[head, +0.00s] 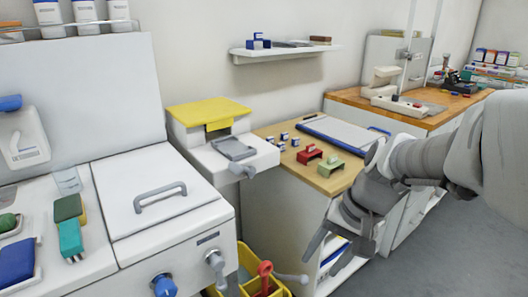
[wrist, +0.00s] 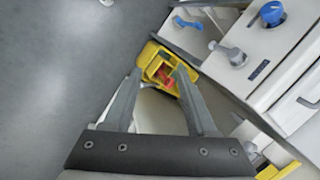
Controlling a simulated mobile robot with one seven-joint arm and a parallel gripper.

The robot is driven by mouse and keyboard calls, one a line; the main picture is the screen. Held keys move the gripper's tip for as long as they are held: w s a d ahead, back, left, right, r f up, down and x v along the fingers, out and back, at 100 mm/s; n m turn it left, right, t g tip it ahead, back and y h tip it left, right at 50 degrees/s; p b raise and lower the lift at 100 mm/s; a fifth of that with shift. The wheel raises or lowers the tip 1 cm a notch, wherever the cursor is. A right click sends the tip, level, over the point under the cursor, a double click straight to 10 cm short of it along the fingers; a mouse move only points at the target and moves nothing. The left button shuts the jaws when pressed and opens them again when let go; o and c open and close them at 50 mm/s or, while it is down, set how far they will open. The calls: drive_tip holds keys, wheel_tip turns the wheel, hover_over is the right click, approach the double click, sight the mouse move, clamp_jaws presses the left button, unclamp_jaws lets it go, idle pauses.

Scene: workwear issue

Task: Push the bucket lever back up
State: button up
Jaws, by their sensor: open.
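A yellow bucket (head: 247,284) stands low on the floor in front of the white counter, partly cut off by the lower frame edge. A red part (head: 265,270) rises from it. A grey lever (head: 290,278) reaches out to the right from the red part, lying about level. In the wrist view the bucket (wrist: 149,52) shows beyond my fingertips, with the red part (wrist: 166,77) inside it; the lever is not clear there. My gripper (head: 328,257) is open and empty, pointing down to the right of the bucket, apart from the lever.
The white counter (head: 190,235) has a blue knob (head: 165,286) and a grey tap-like handle (head: 216,262) close to the bucket. A wooden-topped cabinet (head: 275,215) stands behind my gripper. Grey floor (head: 430,250) is clear to the right.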

sight(299, 280)
drive_tip(key=w+d+f+m+y+b, duration=0.1)
drive_tip(key=w+d+f+m+y, duration=0.25)
drive_tip(key=w+f, duration=0.45)
drive_tip(key=w+d+f+m+y+b, duration=0.15)
drive_tip(key=w+f+m+y, duration=0.3)
drive_tip(key=f, duration=0.65)
drive_tip(key=d+f+m+t, duration=0.4)
drive_tip(key=f+m+t, duration=0.25)
drive_tip(key=f, duration=0.55)
drive_tip(key=d+f+m+t, duration=0.5)
drive_tip(key=f+m+t, duration=0.15)
drive_tip(key=f, duration=0.45)
drive_tip(key=shift+g+y, duration=0.4)
drive_tip(key=shift+g, duration=0.1)
drive_tip(key=b+x, duration=0.4)
drive_tip(key=x, duration=1.3)
drive_tip(key=shift+w+a, duration=0.2)
drive_tip(key=shift+w, duration=0.2)
clamp_jaws()
